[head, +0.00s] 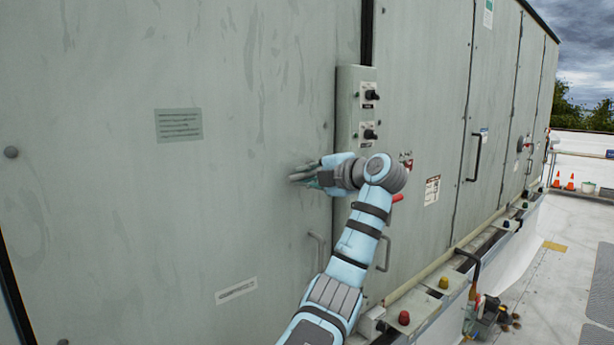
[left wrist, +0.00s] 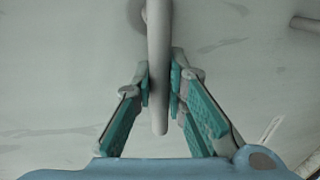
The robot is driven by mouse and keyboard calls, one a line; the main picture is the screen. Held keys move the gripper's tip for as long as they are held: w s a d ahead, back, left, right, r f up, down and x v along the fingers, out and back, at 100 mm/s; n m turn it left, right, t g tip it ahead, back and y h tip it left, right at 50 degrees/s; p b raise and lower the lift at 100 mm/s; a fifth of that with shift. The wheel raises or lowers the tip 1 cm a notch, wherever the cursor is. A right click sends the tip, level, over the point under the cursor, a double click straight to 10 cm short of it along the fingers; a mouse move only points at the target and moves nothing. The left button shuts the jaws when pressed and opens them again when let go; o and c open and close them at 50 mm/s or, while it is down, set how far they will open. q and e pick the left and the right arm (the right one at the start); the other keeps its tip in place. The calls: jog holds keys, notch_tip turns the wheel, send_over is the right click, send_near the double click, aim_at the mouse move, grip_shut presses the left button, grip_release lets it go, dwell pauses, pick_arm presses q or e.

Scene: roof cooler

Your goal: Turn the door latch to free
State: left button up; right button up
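The door latch (left wrist: 159,65) is a smooth grey bar in the left wrist view, running from a round pivot at the top down between my fingers. My left gripper (left wrist: 161,85) has its two teal finger pads against both sides of the bar, with the bar's free end reaching past them. In the head view my left gripper (head: 303,174) is at the big grey-green door panel (head: 240,110), left of the switch box. There the latch cannot be made out behind the fingers. My right gripper is in neither view.
A switch box (head: 352,105) with two black knobs stands out just beside my left wrist. A grey pull handle (head: 319,250) is below the gripper, and another (head: 385,253) is right of my forearm. A low ledge with red and yellow caps (head: 404,318) runs along the base.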

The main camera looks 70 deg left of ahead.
pick_arm(q)
jog(key=o, duration=0.5)
jog(key=v, duration=1.1)
jog(key=shift+w+d, duration=0.2)
jog(key=shift+d, duration=0.15)
jog(key=shift+w+d+r, duration=0.1)
jog(key=shift+d, duration=0.05)
